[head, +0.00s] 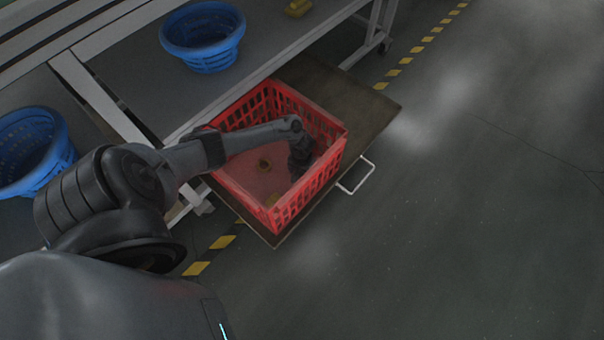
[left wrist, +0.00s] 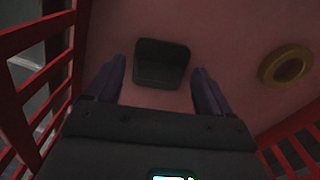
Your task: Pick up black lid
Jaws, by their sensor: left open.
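In the left wrist view a dark, rounded-square lid (left wrist: 161,64) lies on the floor of the red crate. It sits just ahead of my left gripper (left wrist: 154,82), roughly centred between the two open fingers. The fingers do not touch it. In the head view my left arm reaches down into the red crate (head: 232,190), and the gripper end (head: 301,160) is inside near the right wall. The lid is not distinguishable in the head view. My right gripper is not in view.
A brass ring (left wrist: 286,66) lies on the crate floor right of the lid; a small brass piece (head: 264,164) shows in the head view. Crate walls rise close on both sides. The crate stands on a brown platform (head: 362,108). Blue baskets (head: 203,38) stand on the grey table.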

